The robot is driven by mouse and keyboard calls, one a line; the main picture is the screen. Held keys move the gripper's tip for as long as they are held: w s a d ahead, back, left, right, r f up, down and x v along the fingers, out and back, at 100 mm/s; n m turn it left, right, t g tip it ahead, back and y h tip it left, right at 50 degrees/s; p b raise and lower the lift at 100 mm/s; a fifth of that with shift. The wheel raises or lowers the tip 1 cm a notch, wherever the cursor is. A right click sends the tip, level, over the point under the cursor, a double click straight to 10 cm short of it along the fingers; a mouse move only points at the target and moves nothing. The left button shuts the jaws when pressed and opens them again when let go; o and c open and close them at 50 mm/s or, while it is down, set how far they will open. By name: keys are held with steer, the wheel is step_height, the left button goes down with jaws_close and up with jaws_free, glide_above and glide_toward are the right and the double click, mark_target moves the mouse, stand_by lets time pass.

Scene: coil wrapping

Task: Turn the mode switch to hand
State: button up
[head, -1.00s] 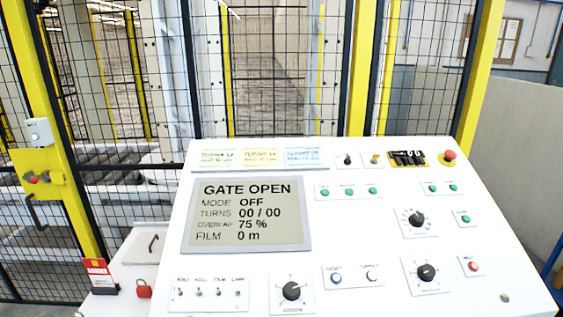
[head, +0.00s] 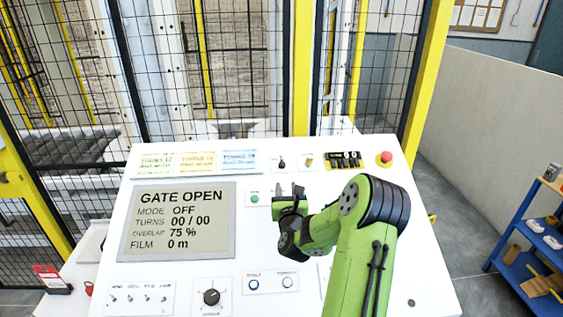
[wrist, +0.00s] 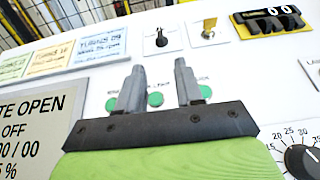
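The white control panel (head: 400,290) has a screen (head: 180,218) reading GATE OPEN, MODE OFF. A small black selector knob (head: 281,162) is in its top row, also in the wrist view (wrist: 161,41); its label is too small to read. A larger black knob (head: 211,297) is at the bottom. I cannot tell by label which is the mode switch. My gripper (head: 288,188) is open and empty, below the small selector and over the row of green buttons. In the wrist view, the two fingertips (wrist: 160,72) are apart, pointing up towards the top row, touching nothing visible.
A brass key switch (wrist: 209,28) is right of the small selector, then a black counter (head: 343,160) on yellow and a red emergency button (head: 386,157). My arm hides the panel's right-hand dials. A mesh fence stands behind; a blue shelf (head: 530,270) is at right.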

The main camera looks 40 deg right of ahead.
mark_target(283, 165)
steer(key=p+x, duration=0.1)
steer(key=x, duration=1.1)
steer(key=shift+w+d+r+p, duration=0.1)
steer(key=shift+w+d+p, duration=0.1)
steer(key=shift+d+p, duration=0.15)
jaws_close()
